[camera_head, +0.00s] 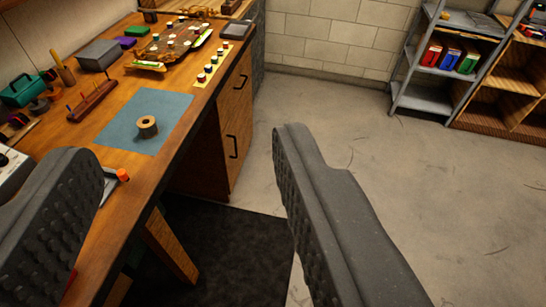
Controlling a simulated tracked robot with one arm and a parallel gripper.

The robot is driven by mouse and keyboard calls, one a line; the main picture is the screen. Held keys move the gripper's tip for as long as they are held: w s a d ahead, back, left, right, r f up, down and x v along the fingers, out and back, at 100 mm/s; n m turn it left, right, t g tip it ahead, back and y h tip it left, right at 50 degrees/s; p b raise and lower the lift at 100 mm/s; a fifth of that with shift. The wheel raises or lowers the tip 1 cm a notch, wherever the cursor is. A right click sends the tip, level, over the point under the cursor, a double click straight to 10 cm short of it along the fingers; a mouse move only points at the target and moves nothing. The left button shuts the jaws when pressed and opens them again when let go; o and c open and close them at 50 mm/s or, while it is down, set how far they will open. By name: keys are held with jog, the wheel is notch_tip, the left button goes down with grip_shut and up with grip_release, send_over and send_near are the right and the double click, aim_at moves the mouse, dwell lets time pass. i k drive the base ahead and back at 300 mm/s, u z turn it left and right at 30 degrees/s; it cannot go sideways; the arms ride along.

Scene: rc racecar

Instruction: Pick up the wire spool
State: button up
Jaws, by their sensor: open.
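The wire spool (147,126) is a small tan-brown cylinder with a dark centre hole. It stands upright on a blue-grey mat (113,132) on the wooden workbench (176,142). My gripper (190,185) is open and empty, with its two dark, studded fingers wide apart in the foreground. The spool shows between the fingers, farther away and closer to the left one. Nothing covers the spool. The left finger hides part of the bench's near end.
An orange-capped tool (122,175) lies near the mat's front edge. A wooden rack (92,101), a grey box (98,55) and a racecar chassis (172,42) with small pots (208,69) stand behind. Open concrete floor (420,190) lies right; shelves (440,70) stand by the far wall.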

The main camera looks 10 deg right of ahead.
aim_at(148, 125)
jog(key=z, duration=0.85)
jog(key=k, duration=1.05)
jog(key=z, duration=0.7)
jog(key=i, duration=1.4)
jog(key=u, duration=1.2)
jog(key=i, duration=1)
jog(key=u, duration=0.95)
jog(key=i, duration=0.5)
jog(key=u, duration=0.35)
jog(key=k, duration=0.5)
